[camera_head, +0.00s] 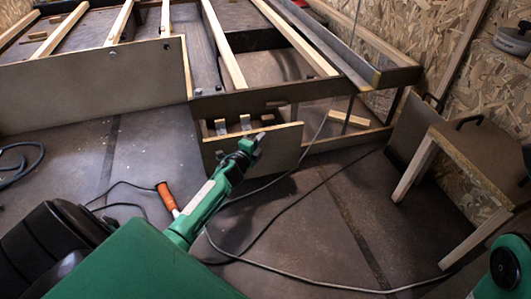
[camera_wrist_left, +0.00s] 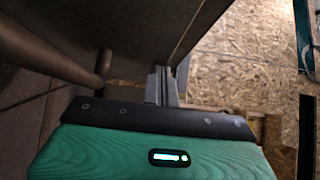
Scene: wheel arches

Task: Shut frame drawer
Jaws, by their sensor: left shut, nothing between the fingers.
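The frame drawer (camera_head: 285,146) sticks out from under the wooden frame (camera_head: 262,97), its brown front panel standing upright. Grey metal pieces and some wood show just behind the panel's top edge. My left gripper (camera_head: 259,141) is shut and empty, in front of the panel near its top edge; I cannot tell whether it touches. In the left wrist view the gripper's fingers (camera_wrist_left: 163,85) are close together beside a dark brown surface, with a round bar (camera_wrist_left: 45,50) at the left. My right gripper is out of view; only a green part of my right arm shows at the lower right.
A long panel (camera_head: 90,85) closes the frame's left side. A wooden stand with a brown panel (camera_head: 470,150) is at the right by the chipboard wall. Cables (camera_head: 330,282) and an orange-handled tool (camera_head: 167,197) lie on the floor, which is otherwise mostly clear.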

